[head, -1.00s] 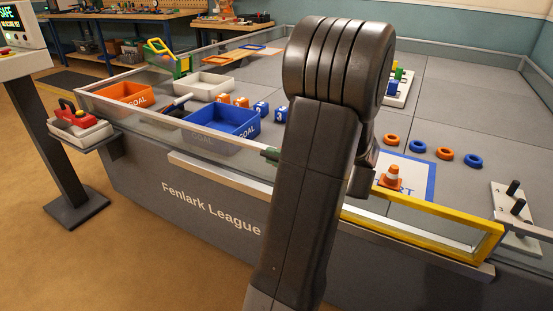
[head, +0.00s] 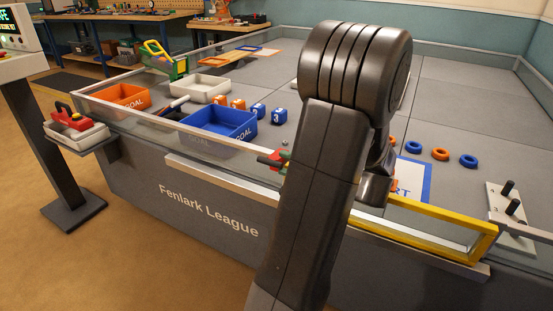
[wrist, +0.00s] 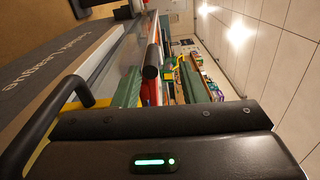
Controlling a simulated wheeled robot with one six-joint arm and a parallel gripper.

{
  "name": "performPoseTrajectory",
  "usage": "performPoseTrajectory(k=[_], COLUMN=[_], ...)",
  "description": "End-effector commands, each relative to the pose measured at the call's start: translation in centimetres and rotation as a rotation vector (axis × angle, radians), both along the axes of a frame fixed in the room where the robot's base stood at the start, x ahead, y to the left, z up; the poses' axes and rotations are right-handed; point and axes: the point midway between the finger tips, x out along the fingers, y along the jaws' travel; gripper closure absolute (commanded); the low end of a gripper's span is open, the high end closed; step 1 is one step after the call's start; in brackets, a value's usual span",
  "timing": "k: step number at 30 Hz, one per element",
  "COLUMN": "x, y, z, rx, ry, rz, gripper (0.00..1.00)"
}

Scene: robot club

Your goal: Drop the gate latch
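The gate is a yellow frame (head: 440,217) in the front wall of the field, at the right in the head view. My gripper's two green fingers stand apart in the wrist view (wrist: 160,88). A dark rounded bar (wrist: 150,66), possibly the latch's handle, shows between them, nearer the left finger; I cannot tell whether they touch. In the head view, a small red and green cluster (head: 273,161) shows by the wall top, left of my arm. My arm hides most of the gripper and the gate's left end.
A blue goal bin (head: 220,122), an orange goal bin (head: 118,96) and a white tray (head: 200,89) stand inside the wall. Several rings (head: 440,154) lie on the field. A red-handled item (head: 70,117) sits in a side tray at the left.

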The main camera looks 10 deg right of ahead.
Motion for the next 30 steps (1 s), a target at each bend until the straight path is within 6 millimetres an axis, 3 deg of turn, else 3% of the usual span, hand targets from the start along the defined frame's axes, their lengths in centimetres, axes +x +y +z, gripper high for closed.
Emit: performPoseTrajectory(k=[6, 13, 30], x=[-2.6, -4.5, -4.9], y=[-4.1, -6.8, -7.3], z=[0.2, 0.1, -0.1], rx=[0.0, 0.0, -0.001], ry=[0.0, 0.0, 0.001], rz=[-0.005, -0.002, 0.001], gripper=[0.62, 0.62, 0.62])
